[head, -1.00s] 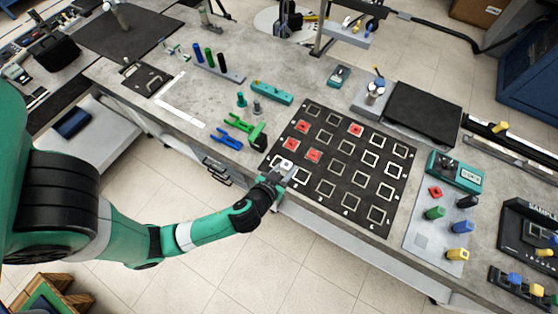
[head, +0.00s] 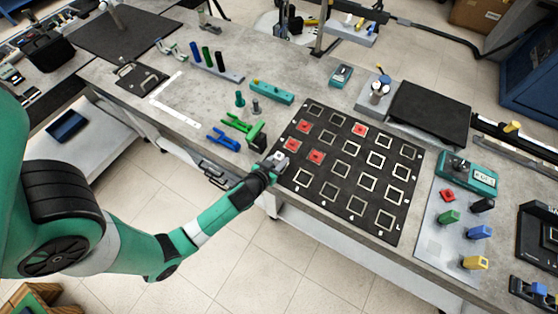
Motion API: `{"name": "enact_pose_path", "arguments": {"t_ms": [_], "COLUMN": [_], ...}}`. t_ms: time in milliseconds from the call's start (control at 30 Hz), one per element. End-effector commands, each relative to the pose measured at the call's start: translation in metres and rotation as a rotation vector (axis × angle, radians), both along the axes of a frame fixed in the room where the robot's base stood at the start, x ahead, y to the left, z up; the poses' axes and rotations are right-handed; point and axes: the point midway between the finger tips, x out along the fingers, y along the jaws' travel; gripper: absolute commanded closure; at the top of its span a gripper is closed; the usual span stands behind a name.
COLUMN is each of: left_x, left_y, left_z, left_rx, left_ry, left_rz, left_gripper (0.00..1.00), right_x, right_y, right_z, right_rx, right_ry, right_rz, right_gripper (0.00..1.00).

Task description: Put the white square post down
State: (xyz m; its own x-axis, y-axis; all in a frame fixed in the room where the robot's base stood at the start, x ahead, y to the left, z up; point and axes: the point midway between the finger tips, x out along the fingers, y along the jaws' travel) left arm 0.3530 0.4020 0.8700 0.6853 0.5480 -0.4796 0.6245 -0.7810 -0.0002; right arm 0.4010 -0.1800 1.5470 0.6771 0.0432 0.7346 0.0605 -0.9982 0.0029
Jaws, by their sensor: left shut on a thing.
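The white square post (head: 281,157) shows as a small pale top with a dark centre, at the left corner of the black mat (head: 383,238) with outlined squares. My left gripper (head: 272,165) reaches in from the lower left and is shut on the post. The fingers and my wrist hide the post's lower part and the square around it. I cannot tell whether the post touches the mat. My right gripper is not in view.
Red square pieces (head: 316,156) sit in several mat squares close by. Green and blue clips (head: 224,139) and a dark block lie just left of the gripper. A grey panel (head: 440,237) with coloured posts is at the right. Other mat squares are empty.

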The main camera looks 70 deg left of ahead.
Motion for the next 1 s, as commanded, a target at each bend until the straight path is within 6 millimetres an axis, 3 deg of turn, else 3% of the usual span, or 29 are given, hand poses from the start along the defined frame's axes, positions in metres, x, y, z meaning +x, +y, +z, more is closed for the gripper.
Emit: {"name": "enact_pose_path", "arguments": {"t_ms": [267,300,467,800,1000], "left_x": [0.0,0.0,0.0,0.0,-0.024], "left_y": [0.0,0.0,0.0,0.0,-0.021], "left_z": [-0.003,-0.002,-0.001,0.004,0.019], "left_rx": [0.001,0.001,0.0,0.0,0.0], "left_ry": [-0.001,-0.001,0.0,0.0,0.002], "left_rz": [0.0,0.0,0.0,0.0,-0.004], "left_gripper": [1.0,0.62,0.35,0.35,0.35], "right_x": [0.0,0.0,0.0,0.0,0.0], "right_y": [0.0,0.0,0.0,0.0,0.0], "right_z": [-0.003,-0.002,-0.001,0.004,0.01], "right_rx": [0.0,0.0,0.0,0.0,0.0], "right_ry": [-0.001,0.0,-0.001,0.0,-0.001], "right_rz": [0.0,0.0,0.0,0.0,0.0], "right_gripper": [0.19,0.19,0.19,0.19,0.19]}}
